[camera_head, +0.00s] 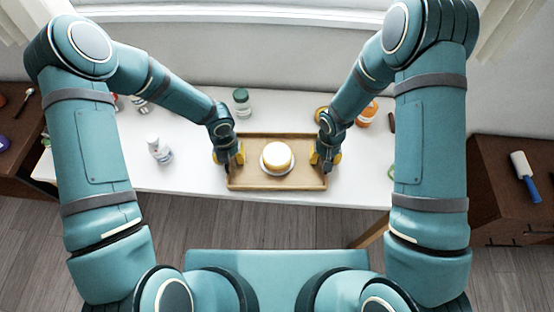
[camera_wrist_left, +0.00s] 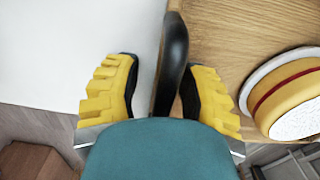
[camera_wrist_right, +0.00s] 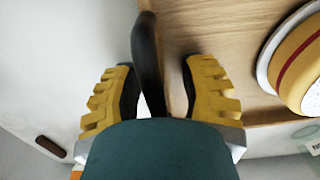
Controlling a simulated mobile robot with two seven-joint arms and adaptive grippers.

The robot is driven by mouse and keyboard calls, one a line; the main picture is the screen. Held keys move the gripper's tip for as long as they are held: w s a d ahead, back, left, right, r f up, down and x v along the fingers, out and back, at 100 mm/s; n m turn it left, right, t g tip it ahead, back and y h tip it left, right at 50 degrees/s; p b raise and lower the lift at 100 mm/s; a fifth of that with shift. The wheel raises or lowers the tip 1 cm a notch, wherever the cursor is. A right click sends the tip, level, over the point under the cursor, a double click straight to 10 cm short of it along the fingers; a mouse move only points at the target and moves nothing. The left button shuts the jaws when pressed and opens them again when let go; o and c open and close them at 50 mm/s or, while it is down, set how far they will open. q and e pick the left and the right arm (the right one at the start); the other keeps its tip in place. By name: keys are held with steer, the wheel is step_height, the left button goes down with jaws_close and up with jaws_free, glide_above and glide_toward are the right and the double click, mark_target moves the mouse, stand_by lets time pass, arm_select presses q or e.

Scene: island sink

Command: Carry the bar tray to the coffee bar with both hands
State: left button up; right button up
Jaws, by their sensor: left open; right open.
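The wooden bar tray (camera_head: 300,181) lies on the white table near its front edge. A round yellow-and-white item on a white plate (camera_head: 277,157) sits in the tray; in the left wrist view the item (camera_wrist_left: 290,95) has a red band. My left gripper (camera_head: 228,158) is at the tray's left end, open, its fingers on either side of the dark left handle (camera_wrist_left: 174,55). My right gripper (camera_head: 326,160) is at the right end, open, its fingers on either side of the dark right handle (camera_wrist_right: 147,60). Gaps show between fingers and handles.
The white table (camera_head: 195,180) also holds a white bottle (camera_head: 160,151) at left, a green-capped jar (camera_head: 242,102) behind the tray and an orange jar (camera_head: 367,114) at back right. Brown cabinets stand at left and right; the right one (camera_head: 500,205) bears a blue-handled roller (camera_head: 525,175).

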arm_select(q)
steer(key=shift+c, duration=0.4)
arm_select(e)
steer(key=shift+c, duration=0.4)
arm_select(q)
jaws_close()
arm_select(e)
jaws_close()
